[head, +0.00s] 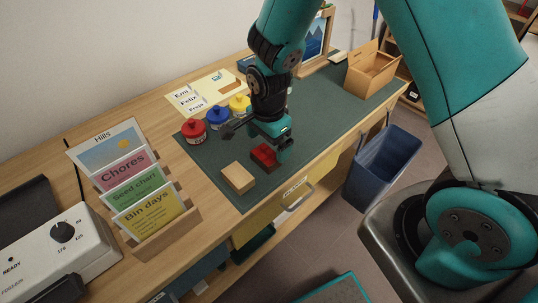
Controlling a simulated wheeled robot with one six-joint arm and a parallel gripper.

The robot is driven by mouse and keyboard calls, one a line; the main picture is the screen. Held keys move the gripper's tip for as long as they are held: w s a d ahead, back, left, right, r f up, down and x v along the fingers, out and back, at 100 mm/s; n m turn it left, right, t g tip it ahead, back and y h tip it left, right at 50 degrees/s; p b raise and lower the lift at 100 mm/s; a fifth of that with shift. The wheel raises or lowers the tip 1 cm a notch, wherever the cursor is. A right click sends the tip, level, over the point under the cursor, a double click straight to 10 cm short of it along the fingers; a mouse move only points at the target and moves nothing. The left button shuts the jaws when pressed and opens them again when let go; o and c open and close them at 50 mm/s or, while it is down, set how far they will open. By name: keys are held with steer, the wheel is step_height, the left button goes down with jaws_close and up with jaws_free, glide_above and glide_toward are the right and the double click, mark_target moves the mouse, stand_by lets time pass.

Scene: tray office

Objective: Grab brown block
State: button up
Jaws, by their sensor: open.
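A light brown block (238,178) lies flat on the dark green mat (315,113), near the mat's front left corner. A red block (263,156) sits just behind and to the right of it. My gripper (268,146) is open and points down at the red block, up and to the right of the brown block. I cannot tell whether the fingers touch the red block. The brown block stands clear of the gripper and is fully in view.
Red (194,130), blue (218,117) and yellow (239,103) pots stand behind the blocks. A wooden card holder (172,228) and a white device (62,250) are on the left. A wooden box (371,73) stands at the back right. A blue bin (383,165) is on the floor.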

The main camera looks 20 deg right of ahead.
mark_target(269, 151)
step_height(269, 151, down, 4)
steer(key=shift+d+r, duration=0.1)
steer(key=shift+r, duration=0.1)
steer(key=shift+c, duration=0.2)
steer(key=c, duration=0.9)
steer(key=shift+o, duration=0.2)
